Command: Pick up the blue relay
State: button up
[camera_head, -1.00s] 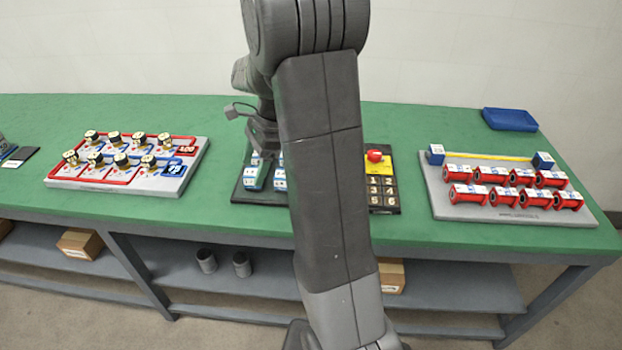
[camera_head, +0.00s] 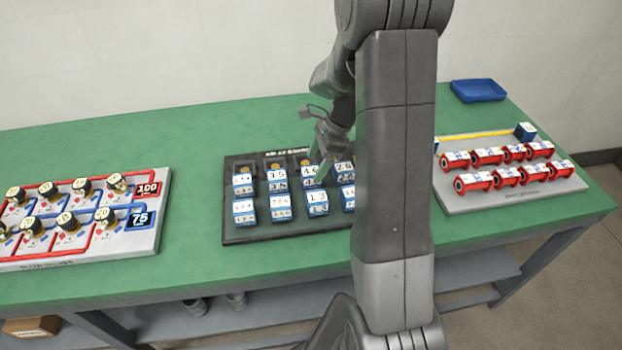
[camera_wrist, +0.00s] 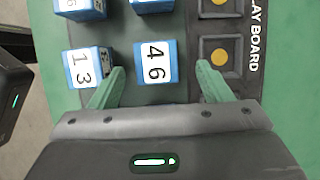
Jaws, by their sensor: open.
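Several blue relays with white number labels sit in rows on the dark relay board (camera_head: 285,232) in the head view. The relay marked 46 (camera_wrist: 155,62) lies between the two green fingers of my gripper (camera_wrist: 160,68) in the wrist view. The fingers are apart and no contact with it is clear. A relay marked 13 (camera_wrist: 85,68) sits left of it, outside the left finger. In the head view my gripper (camera_head: 323,165) is over the back row of relays, and my arm hides the board's right part.
Two sockets with gold centres (camera_wrist: 220,56) are right of the relays in the wrist view. A gauge board (camera_head: 60,258) stands left and a board of red spools (camera_head: 520,190) right on the green table (camera_head: 200,150). A blue tray (camera_head: 478,90) is at the back right.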

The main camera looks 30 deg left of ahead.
aim_at(311, 171)
jog(key=shift+s+p+x, duration=0.15)
jog(key=shift+p+x, duration=0.05)
jog(key=shift+x, duration=1.2)
jog(key=shift+s+p+x, duration=0.15)
jog(key=shift+p+x, duration=0.05)
jog(key=shift+x, duration=1.25)
jog(key=shift+r, duration=0.1)
jog(key=c, duration=1.1)
jog(key=shift+c, duration=0.2)
